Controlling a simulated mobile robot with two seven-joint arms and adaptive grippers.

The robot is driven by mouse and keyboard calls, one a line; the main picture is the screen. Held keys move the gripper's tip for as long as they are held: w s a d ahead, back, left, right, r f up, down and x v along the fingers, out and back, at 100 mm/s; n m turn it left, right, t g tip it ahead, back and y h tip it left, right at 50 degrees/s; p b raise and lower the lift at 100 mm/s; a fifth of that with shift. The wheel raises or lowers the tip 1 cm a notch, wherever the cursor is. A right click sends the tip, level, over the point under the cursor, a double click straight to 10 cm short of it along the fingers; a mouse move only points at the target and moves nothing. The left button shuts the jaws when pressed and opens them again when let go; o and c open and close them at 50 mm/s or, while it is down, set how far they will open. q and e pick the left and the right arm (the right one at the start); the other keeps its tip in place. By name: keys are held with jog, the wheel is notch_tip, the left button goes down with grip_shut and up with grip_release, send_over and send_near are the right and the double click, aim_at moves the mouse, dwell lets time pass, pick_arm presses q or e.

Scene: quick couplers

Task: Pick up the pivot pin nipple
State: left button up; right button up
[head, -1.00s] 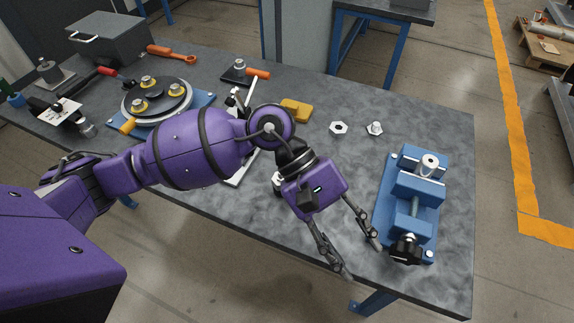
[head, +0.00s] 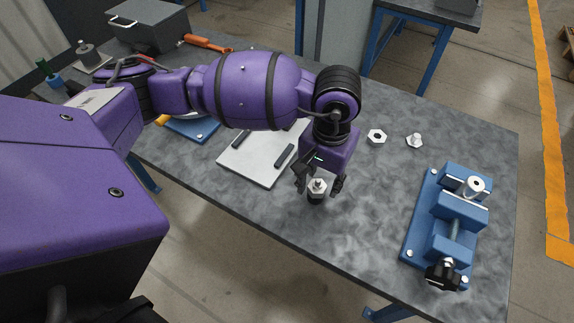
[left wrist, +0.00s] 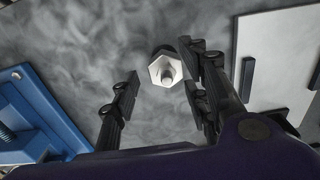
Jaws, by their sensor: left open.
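The pivot pin nipple appears to be the small metal hex fitting with a round stub (head: 317,187) and a dark lower part, upright on the table near its front edge. In the left wrist view the nipple (left wrist: 166,70) shows as a pale hexagon with a round end. My left gripper (head: 319,184) is open above the table, with one finger to each side of the nipple in the head view. In the left wrist view the open fingers (left wrist: 161,78) point towards it, the right one closer. I cannot tell whether either touches it. My right gripper is not in view.
A blue vise (head: 447,228) stands at the right. A hex nut (head: 377,136) and another hex fitting with a stud (head: 415,140) lie behind. A pale plate with dark bars (head: 240,164) lies left of the gripper. Table is clear between gripper and vise.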

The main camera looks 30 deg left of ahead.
pick_arm(q)
jog(key=shift+w+f, duration=0.1)
jog(key=shift+f, duration=0.6)
grip_shut()
jog(key=shift+r, duration=0.15)
